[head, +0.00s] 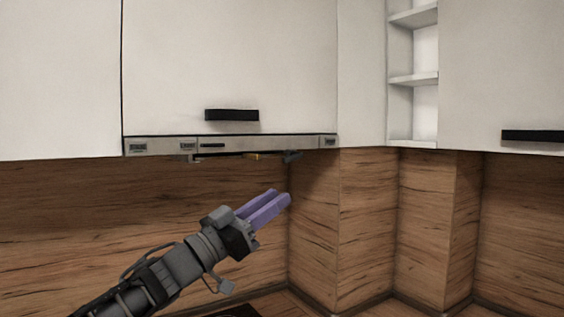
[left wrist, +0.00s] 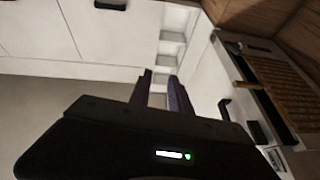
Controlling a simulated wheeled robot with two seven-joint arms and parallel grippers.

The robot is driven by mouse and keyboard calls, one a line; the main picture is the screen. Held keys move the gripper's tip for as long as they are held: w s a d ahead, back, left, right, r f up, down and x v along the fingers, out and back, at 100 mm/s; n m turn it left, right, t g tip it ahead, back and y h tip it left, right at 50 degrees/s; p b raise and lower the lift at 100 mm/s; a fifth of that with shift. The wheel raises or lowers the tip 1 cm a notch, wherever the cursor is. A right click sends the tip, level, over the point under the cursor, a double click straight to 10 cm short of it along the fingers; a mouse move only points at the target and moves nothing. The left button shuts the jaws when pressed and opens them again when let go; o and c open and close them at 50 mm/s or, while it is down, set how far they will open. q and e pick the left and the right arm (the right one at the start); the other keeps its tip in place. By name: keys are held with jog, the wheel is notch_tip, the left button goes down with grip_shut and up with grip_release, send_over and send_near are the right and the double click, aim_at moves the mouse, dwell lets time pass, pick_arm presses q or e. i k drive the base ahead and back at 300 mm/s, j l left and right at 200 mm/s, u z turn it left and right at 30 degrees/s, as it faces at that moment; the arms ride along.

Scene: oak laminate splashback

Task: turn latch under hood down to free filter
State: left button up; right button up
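The hood (head: 265,145) is a slim grey strip under the white wall cabinet. Below its edge hang a dark piece (head: 292,156) at the right, a small orange-yellow piece (head: 253,156), and another dark piece (head: 190,158) at the left. I cannot tell which is the latch. In the left wrist view the hood's underside is at the right, with a brown ribbed filter panel (left wrist: 282,88). My left gripper (head: 282,197), with purple fingers, is below and in front of the hood, apart from it. A gap shows between its fingers in the left wrist view (left wrist: 160,82); it is empty.
White cabinets with black handles (head: 231,115) and open corner shelves (head: 413,78) are above. The wood splashback (head: 365,225) turns a corner at the right. A dark hob edge (head: 238,311) shows at the bottom. The space between gripper and hood looks clear.

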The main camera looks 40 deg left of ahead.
aim_at(294, 156)
jog(key=i+j, duration=0.45)
jog(key=j, duration=0.25)
jog(key=i+j, duration=0.25)
jog(key=j, duration=0.1)
